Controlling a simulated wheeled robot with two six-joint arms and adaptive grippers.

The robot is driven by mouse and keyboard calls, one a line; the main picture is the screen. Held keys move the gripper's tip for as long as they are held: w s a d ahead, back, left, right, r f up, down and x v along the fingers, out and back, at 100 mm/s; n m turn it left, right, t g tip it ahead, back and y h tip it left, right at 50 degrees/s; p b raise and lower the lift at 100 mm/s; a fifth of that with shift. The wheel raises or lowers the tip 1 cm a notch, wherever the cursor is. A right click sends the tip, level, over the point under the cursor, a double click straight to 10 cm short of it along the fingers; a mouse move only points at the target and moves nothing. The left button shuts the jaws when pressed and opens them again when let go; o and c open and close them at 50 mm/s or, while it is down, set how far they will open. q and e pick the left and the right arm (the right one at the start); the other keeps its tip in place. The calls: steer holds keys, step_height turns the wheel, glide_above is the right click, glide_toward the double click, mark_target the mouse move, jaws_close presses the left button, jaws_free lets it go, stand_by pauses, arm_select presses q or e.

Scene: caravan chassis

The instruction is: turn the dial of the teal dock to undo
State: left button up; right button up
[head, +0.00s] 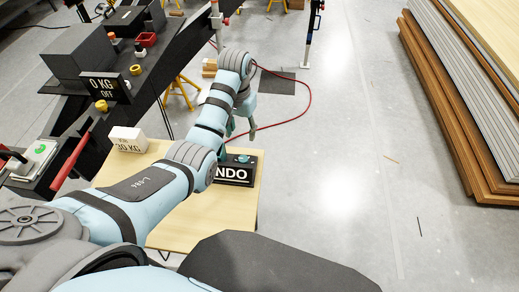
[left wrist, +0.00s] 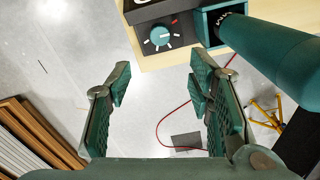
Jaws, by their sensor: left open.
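The dial (left wrist: 159,36) is a small round teal knob with a white line, on a black box with white marks and one red mark around it. In the head view the dial (head: 243,158) sits on the box above a sign (head: 234,174) reading "NDO", partly hidden by my arm. Beside it is the teal dock (left wrist: 207,24), a square holder with a thick teal cylinder (left wrist: 270,62) at it. My left gripper (head: 240,131) is above the dock area, open and empty. In the left wrist view its fingers (left wrist: 160,88) are apart, and the dial appears beyond them, untouched.
The box stands on a pale wooden tabletop (head: 190,232). A white block marked 30 KG (head: 128,139) is at its back left. The black chassis (head: 160,75) with a 0 KG display (head: 105,86) runs along the left. Stacked boards (head: 460,120) lie right; the floor between is mostly clear.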

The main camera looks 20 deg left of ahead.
mark_target(243, 157)
arm_select(q)
step_height(243, 157, down, 15)
steer(key=b, duration=0.4)
steer(key=shift+r, duration=0.15)
steer(key=shift+r, duration=0.1)
jaws_close()
steer(key=n+p, duration=0.2)
steer(key=shift+s+r+n+p, duration=0.15)
steer(key=shift+r+n+p, duration=0.15)
steer(key=shift+n, duration=0.1)
steer(key=shift+f+n, duration=0.15)
steer(key=shift+n, duration=0.35)
steer(key=shift+a+f, duration=0.1)
steer(key=shift+f, duration=0.05)
